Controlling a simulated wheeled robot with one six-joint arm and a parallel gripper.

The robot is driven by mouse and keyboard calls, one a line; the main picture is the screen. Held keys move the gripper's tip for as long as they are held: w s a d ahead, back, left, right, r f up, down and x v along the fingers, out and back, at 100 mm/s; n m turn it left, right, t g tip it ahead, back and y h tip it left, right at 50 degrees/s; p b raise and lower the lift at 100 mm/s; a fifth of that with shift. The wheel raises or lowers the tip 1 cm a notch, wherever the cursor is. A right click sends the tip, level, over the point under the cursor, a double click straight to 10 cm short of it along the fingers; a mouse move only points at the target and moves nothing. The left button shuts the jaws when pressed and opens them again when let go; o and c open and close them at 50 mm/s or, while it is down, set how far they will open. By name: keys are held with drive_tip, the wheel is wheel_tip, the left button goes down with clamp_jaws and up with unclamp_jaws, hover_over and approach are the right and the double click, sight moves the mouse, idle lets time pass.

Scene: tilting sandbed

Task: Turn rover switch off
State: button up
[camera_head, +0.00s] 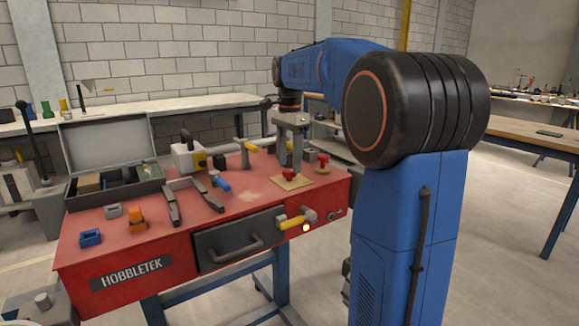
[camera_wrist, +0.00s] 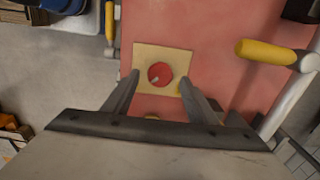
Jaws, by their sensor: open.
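A red round switch (camera_wrist: 160,75) with a small pale lever or tip sits on a square tan plate (camera_wrist: 147,55) in the wrist view. The switch (camera_head: 289,174) and its plate (camera_head: 303,182) also show in the head view, near the front right of the red bench top. No label shows that it is the rover switch. My gripper (camera_wrist: 160,84) is open and empty, pointing down above the plate, with one finger on each side of the switch. In the head view my gripper (camera_head: 290,160) hangs over the plate. No contact with the switch is visible.
The red workbench (camera_head: 230,205) holds a second red knob (camera_head: 323,160), a yellow-handled tool (camera_head: 247,148), dark tongs (camera_head: 172,206), a blue-handled tool (camera_head: 221,182) and an open toolbox (camera_head: 112,190). A yellow-handled valve (camera_head: 292,223) juts from the front beside the drawer (camera_head: 238,240).

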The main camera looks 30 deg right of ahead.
drive_tip(key=shift+f, duration=1.15)
drive_tip(key=shift+c, duration=0.6)
drive_tip(key=c, duration=0.9)
drive_tip(key=shift+c, duration=0.2)
